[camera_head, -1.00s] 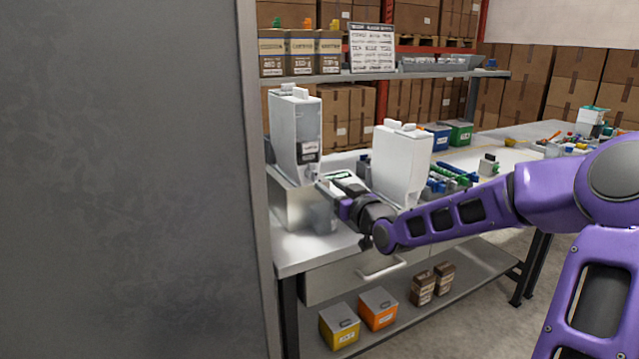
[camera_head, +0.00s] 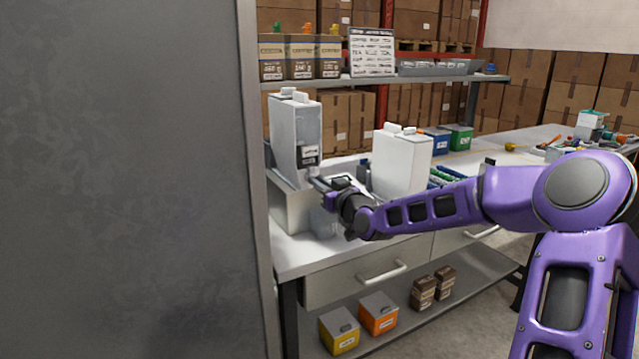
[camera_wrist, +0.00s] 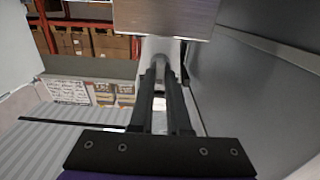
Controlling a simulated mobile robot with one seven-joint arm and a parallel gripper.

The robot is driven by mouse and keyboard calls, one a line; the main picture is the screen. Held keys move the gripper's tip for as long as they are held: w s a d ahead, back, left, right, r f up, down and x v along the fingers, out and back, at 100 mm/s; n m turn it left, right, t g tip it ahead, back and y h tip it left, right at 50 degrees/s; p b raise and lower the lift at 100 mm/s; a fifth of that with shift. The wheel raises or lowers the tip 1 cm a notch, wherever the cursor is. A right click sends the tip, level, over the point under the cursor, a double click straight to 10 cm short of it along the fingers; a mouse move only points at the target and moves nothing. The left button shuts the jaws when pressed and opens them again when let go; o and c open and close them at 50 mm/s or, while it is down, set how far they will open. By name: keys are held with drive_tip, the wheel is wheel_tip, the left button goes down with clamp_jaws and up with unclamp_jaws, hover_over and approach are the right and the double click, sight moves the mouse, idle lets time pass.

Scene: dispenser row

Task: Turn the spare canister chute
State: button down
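A white canister (camera_head: 296,140) with a dark label stands upright on a light grey stand (camera_head: 288,208) at the left of the bench. A second white canister (camera_head: 401,165) stands to its right. A small grey chute sticks out low on the left canister's front; it also shows in the wrist view as a pale rounded piece (camera_wrist: 160,64). My gripper (camera_head: 322,184) is at this chute. In the wrist view my gripper (camera_wrist: 160,76) has its dark fingers close together with a narrow gap, their tips at the chute. Whether they press on it is unclear.
A clear cup (camera_head: 324,222) stands below the chute, partly behind my gripper. A large grey panel (camera_head: 120,180) fills the left side, close to the stand. A shelf (camera_head: 390,75) with boxes runs above. Blue and green bins (camera_head: 460,137) stand further back.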

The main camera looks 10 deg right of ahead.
drive_tip(key=shift+m, duration=0.4)
drive_tip(key=m+p, duration=0.2)
drive_tip(key=m, duration=0.7)
drive_tip(key=shift+d, duration=0.2)
drive_tip(key=m, duration=1.3)
drive_tip(key=shift+w+f+m+b, duration=0.1)
drive_tip(key=shift+f+m+b, duration=0.2)
drive_tip(key=shift+b, duration=0.1)
drive_tip(key=shift+m, duration=0.3)
